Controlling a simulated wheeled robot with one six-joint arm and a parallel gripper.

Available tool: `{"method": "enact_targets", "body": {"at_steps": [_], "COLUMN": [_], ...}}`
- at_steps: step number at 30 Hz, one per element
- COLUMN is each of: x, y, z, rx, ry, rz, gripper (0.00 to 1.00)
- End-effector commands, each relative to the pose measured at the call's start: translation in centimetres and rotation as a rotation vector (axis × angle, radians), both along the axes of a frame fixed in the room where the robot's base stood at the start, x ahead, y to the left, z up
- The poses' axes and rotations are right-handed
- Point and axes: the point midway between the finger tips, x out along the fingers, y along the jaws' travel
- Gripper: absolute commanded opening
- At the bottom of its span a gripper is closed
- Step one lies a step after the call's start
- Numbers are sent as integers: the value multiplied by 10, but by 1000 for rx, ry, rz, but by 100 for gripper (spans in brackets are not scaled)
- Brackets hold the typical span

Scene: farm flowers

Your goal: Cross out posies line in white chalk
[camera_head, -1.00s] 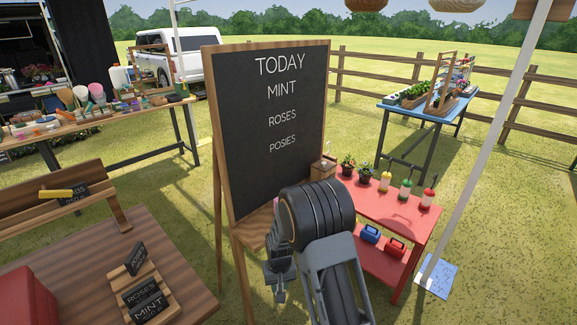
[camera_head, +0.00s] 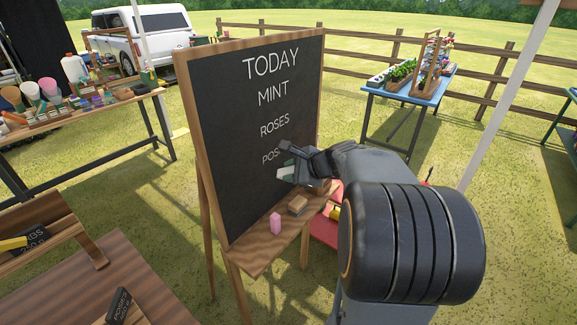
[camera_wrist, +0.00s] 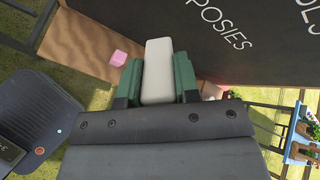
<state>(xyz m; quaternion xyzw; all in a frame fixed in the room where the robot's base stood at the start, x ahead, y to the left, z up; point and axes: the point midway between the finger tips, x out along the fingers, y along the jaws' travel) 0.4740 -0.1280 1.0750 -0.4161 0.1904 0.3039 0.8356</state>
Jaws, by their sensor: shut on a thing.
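The chalkboard (camera_head: 230,150) stands on a wooden easel and reads TODAY, MINT, ROSES, POSIES. The POSIES line (camera_head: 270,156) is partly hidden behind my gripper in the head view; in the wrist view the word POSIES (camera_wrist: 226,27) is whole, with no stroke across it. My gripper (camera_head: 288,165) is near the lower right of the board, by that line. In the wrist view my gripper (camera_wrist: 158,82) is shut on a white chalk (camera_wrist: 158,65) between green finger pads. I cannot tell whether the chalk touches the board.
A pink chalk (camera_head: 275,223) and a wooden-topped block (camera_head: 298,205) sit on the easel's ledge (camera_head: 255,250). A wooden table (camera_head: 130,275) with small signs stands at the lower left.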

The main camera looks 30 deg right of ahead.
Motion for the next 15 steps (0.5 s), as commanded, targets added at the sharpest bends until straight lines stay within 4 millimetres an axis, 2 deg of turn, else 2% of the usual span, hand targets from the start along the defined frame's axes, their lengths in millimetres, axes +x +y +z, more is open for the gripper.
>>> {"method": "enact_targets", "body": {"at_steps": [3,15], "x": [5,38], "y": [2,17], "z": [5,5], "rx": [4,3], "ry": [-8,-7], "rz": [-10,-9], "gripper": [6,6]}}
